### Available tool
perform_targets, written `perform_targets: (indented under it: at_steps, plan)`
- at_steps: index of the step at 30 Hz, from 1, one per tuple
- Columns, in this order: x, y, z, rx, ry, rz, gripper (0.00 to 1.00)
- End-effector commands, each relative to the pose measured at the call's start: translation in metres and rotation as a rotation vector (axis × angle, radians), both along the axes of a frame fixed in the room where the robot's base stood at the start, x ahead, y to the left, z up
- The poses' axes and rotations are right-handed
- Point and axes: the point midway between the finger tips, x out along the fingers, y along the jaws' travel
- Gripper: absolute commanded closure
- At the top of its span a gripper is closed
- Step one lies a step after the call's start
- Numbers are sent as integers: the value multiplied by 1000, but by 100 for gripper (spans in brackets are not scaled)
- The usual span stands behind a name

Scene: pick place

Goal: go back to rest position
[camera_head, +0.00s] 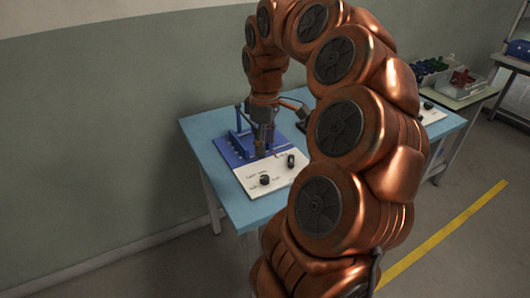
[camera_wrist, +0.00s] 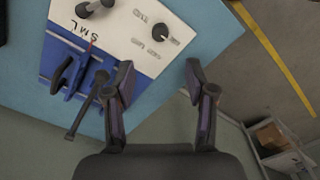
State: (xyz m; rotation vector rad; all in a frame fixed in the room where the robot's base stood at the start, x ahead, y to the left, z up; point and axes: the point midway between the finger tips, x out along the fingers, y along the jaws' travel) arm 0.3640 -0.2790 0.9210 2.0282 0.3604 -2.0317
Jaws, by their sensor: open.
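My gripper (camera_head: 262,146) is over the blue table (camera_head: 206,133), close to a blue and white board. In the wrist view my gripper (camera_wrist: 158,76) has its two fingers wide apart, with nothing between them. The board's blue part (camera_wrist: 135,63) carries blue and dark upright parts, and its white part (camera_wrist: 122,35) has lettering and dark knob-like pieces, one of them (camera_wrist: 160,32) towards the right. In the head view the white part (camera_head: 250,179) shows two dark pieces. My arm hides the middle of the table there.
A side table at the right holds bins (camera_head: 462,82) with red and green items. A grey wall stands behind the blue table. A yellow line (camera_head: 450,225) runs along the open floor at the right. The wrist view shows a box (camera_wrist: 270,137) at lower right.

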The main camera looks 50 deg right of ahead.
Motion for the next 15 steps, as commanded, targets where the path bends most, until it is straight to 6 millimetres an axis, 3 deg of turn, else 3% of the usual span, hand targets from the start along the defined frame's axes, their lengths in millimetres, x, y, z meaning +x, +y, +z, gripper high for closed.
perform_targets:
  at_steps: [15]
  plan:
    - [0,0,7,1,-2,0,45]
